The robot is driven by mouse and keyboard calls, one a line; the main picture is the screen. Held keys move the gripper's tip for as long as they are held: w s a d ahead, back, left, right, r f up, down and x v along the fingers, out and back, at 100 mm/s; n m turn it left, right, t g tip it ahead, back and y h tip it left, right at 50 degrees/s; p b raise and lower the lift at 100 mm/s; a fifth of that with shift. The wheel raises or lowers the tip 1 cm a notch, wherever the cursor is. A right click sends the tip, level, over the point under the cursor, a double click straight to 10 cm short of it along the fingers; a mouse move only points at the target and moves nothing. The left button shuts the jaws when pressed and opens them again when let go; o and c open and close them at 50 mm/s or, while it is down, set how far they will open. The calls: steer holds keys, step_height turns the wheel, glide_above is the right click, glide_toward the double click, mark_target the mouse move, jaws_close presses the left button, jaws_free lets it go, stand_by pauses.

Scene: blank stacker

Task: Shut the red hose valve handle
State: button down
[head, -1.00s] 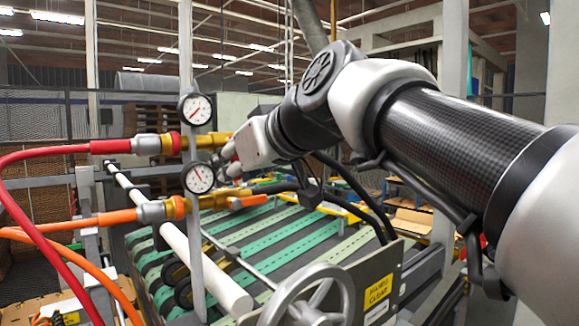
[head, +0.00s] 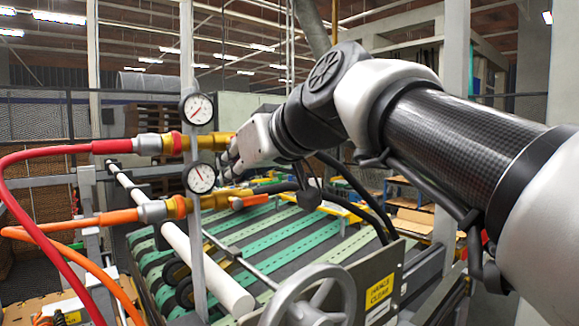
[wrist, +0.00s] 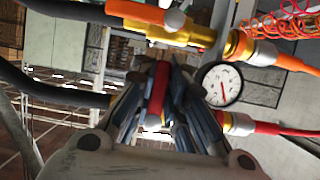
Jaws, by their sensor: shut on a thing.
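My gripper (wrist: 160,95) is shut on the red valve handle (wrist: 159,88), which shows between its fingers in the wrist view. There the handle looks roughly crosswise to the red hose line, but its valve body is mostly hidden behind the fingers. In the head view my gripper (head: 234,158) is at the right end of the upper brass pipe (head: 217,140), and it hides the handle. The red hose (head: 75,148) joins this line from the left, and its end also shows in the wrist view (wrist: 275,130).
Just below is a second brass valve with an orange handle (head: 250,202) and an orange hose (head: 110,217). Two round gauges (head: 198,109) (head: 200,178) are on the upright post to the left. A grey handwheel (head: 312,297) stands in front.

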steer(key=c, duration=1.6)
jaws_free()
steer(key=shift+d+n, duration=0.2)
steer(key=shift+n, duration=0.1)
steer(key=v, duration=1.7)
steer(key=s+d+f+m+h+b, duration=0.1)
steer(key=d+f+h, duration=0.1)
steer(key=f, duration=0.5)
steer(key=s+d+f+m+g+h+b, duration=0.1)
steer(key=d+f, duration=0.3)
steer(key=f, duration=0.4)
steer(key=s+d+f+m+h+b, duration=0.1)
steer(key=d+f+m+h, duration=0.1)
steer(key=f, duration=0.6)
steer(key=shift+d+m+g+h+b, duration=0.3)
steer(key=shift+d+m, duration=0.15)
steer(key=shift+m, duration=0.15)
steer(key=shift+s+f, duration=0.1)
steer(key=shift+f, duration=0.05)
